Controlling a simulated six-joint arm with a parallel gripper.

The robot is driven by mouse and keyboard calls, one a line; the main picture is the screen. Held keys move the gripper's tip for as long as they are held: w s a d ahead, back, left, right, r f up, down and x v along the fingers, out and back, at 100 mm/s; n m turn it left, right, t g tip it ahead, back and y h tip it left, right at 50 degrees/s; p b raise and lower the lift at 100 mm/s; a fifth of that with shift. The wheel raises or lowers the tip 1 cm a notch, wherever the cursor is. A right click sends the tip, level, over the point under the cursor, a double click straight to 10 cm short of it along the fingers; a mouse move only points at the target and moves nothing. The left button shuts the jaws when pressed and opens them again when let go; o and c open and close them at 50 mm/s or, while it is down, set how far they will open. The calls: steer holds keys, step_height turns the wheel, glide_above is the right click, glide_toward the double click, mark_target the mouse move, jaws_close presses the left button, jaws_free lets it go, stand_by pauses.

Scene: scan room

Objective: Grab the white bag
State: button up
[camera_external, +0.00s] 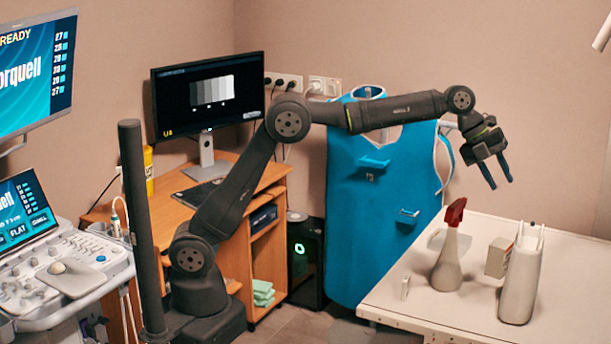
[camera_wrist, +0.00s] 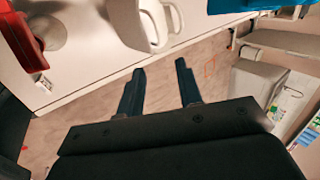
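A tall off-white object (camera_external: 522,275) stands upright on the white table, with an open top and raised points at its rim. It is the most bag-like white thing in view, but I cannot tell for certain that it is a bag. In the wrist view a white piece with a looped handle (camera_wrist: 150,22) shows at the top, which seems to be the same object. My gripper (camera_external: 500,184) hangs in the air above and behind the table, apart from everything. Its two fingers (camera_wrist: 159,68) are spread with nothing between them.
A spray bottle with a red head (camera_external: 450,250) stands left of the white object. A small pale box (camera_external: 497,257) sits between them. A small white item (camera_external: 405,287) is near the table's (camera_external: 440,312) left edge. A blue apron (camera_external: 375,200) hangs behind.

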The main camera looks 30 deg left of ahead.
steer(key=x, duration=1.2)
steer(key=shift+w+f, duration=0.25)
steer(key=shift+f, duration=0.15)
jaws_close()
steer(key=shift+r, duration=0.1)
stand_by(0.7)
